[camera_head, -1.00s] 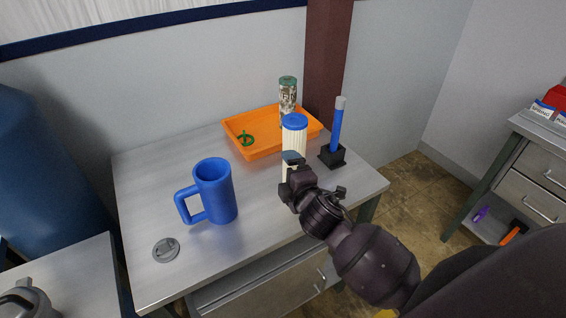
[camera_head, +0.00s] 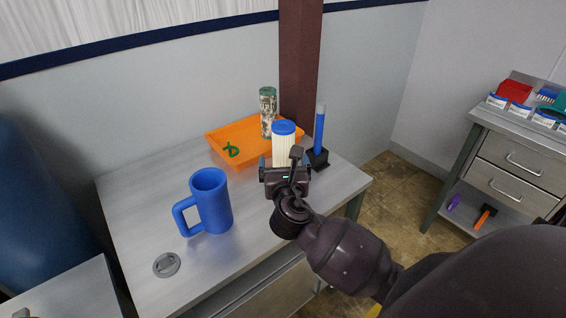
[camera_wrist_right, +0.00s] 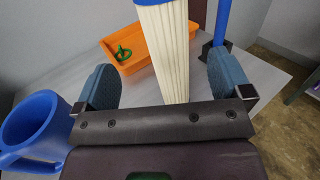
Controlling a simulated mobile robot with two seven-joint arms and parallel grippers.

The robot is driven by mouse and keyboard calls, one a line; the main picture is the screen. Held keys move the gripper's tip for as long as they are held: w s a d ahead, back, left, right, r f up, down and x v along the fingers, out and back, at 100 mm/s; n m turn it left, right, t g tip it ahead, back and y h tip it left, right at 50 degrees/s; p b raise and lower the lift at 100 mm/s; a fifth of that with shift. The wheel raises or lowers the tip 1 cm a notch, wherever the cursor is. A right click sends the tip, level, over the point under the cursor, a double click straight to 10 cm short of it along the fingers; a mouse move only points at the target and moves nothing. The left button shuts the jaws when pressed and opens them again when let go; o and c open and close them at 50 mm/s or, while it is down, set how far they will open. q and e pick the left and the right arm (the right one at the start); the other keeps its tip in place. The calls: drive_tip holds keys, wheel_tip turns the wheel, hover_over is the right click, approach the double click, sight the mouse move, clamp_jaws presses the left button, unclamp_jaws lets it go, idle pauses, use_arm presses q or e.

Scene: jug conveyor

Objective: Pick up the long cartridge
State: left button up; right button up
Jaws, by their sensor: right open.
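The long cartridge (camera_head: 284,146) is a white pleated cylinder with a blue cap, standing upright on the table in front of the orange tray. In the right wrist view the cartridge (camera_wrist_right: 167,50) rises between the two blue-grey finger pads, with a gap on each side. My right gripper (camera_head: 285,166) is open and at the near side of the cartridge, pointing towards it; it also shows in the right wrist view (camera_wrist_right: 164,84). The cartridge's lower part is hidden behind the gripper. My left gripper is not in view.
A blue mug (camera_head: 212,200) and a grey round lid (camera_head: 167,264) are on the table's left. The orange tray (camera_head: 222,141) holds a green ring and a patterned, green-capped cylinder (camera_head: 268,112). A blue stick (camera_head: 319,130) stands in a black holder close to the cartridge's right.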

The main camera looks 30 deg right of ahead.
sight(285, 149)
drive_tip(key=x, duration=0.4)
drive_tip(key=shift+w+d, duration=0.2)
drive_tip(key=shift+w, duration=0.1)
drive_tip(key=x, duration=0.4)
drive_tip(key=shift+s+d+f, duration=0.2)
drive_tip(key=shift+d+f, duration=0.05)
drive_tip(key=shift+d, duration=0.05)
drive_tip(key=shift+w+d, duration=0.25)
drive_tip(key=shift+w, duration=0.3)
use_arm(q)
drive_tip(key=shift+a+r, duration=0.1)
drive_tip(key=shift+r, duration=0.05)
use_arm(e)
drive_tip(key=c, duration=1.3)
drive_tip(key=shift+c, duration=0.2)
drive_tip(key=shift+r, duration=0.15)
